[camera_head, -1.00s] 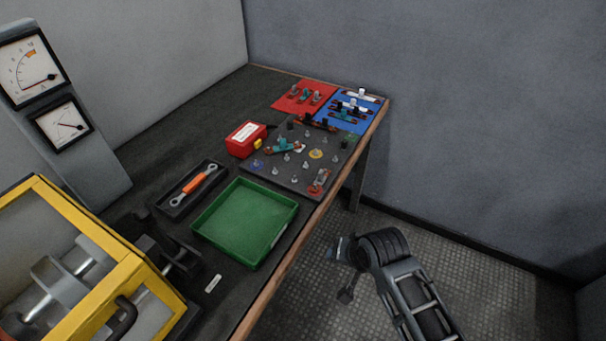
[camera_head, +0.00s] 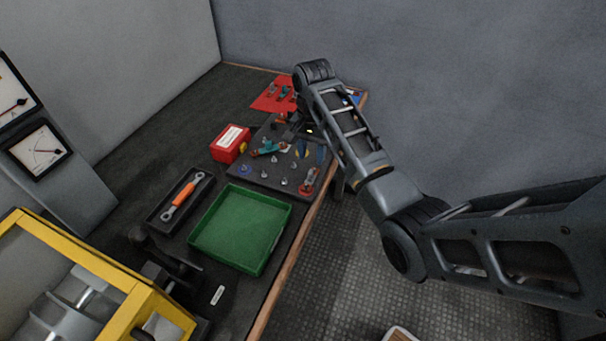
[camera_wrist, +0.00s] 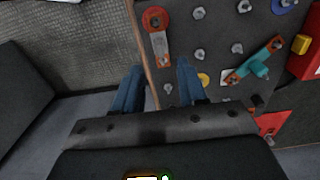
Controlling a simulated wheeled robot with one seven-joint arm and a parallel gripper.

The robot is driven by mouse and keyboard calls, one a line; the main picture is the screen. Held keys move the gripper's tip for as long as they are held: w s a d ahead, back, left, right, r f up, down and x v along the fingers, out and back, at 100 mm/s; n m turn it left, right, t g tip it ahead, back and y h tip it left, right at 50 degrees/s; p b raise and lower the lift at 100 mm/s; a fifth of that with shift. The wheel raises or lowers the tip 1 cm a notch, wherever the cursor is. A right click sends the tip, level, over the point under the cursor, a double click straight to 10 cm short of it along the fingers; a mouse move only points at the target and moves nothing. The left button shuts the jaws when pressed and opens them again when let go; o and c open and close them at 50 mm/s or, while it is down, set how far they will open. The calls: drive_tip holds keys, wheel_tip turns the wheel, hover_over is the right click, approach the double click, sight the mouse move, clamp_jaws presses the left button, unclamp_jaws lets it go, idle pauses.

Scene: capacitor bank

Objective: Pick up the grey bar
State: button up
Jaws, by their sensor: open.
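A short grey bar with red-orange ends (camera_head: 309,180) sits at the right front corner of the dark stud board (camera_head: 245,181). In the wrist view the grey bar (camera_wrist: 159,48) lies along the board's edge. In the head view my gripper (camera_head: 311,151) is above the board, behind the bar, and partly hidden by my arm. Whether the fingers touch the bar or the board I cannot tell.
A teal bar (camera_head: 267,148) lies across studs on the board. A red box (camera_head: 229,143), green tray (camera_head: 241,232) and black tray with an orange-handled tool (camera_head: 183,194) stand nearby. Behind is a red mat (camera_head: 266,101) with bars; a blue mat (camera_head: 357,97) is mostly hidden.

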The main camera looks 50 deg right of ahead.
sight(311, 171)
wheel_tip(311, 171, down, 7)
drive_tip(key=shift+a+f+p, duration=0.1)
drive_tip(key=shift+f+p, duration=0.1)
drive_tip(key=shift+p, duration=0.2)
drive_tip(key=shift+s, duration=0.1)
drive_tip(key=shift+c, duration=0.2)
clamp_jaws()
